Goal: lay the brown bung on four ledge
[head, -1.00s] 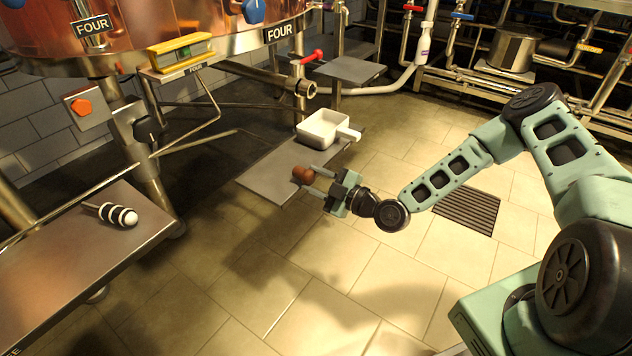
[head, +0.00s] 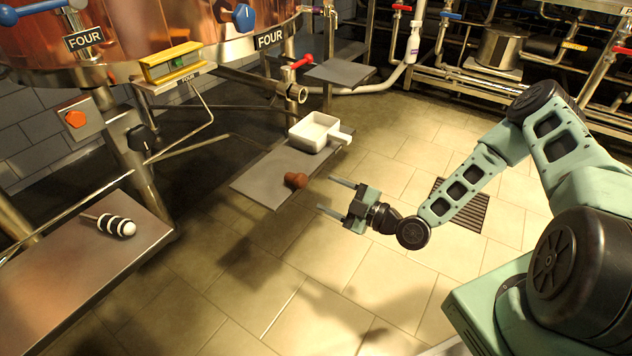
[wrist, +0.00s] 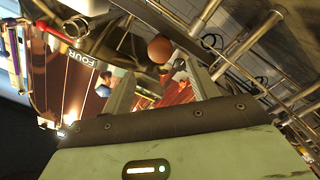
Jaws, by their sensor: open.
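The brown bung (head: 296,180) lies on its side at the right edge of a low grey plate (head: 262,190). My gripper (head: 333,194) is open and empty, a short way to the right of the bung and apart from it. In the wrist view the bung (wrist: 160,49) shows as a round brown end beyond and between the spread fingertips (wrist: 158,75). A small ledge (head: 170,84) marked FOUR juts from the copper vessel at the upper left.
A white square tub (head: 316,133) with a handle stands on the plate's far end. A steel bench (head: 75,270) at left holds a black-and-white striped object (head: 110,224). Pipes and legs stand under the vessel. A floor grate (head: 462,205) lies behind my arm; the tiled floor is clear.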

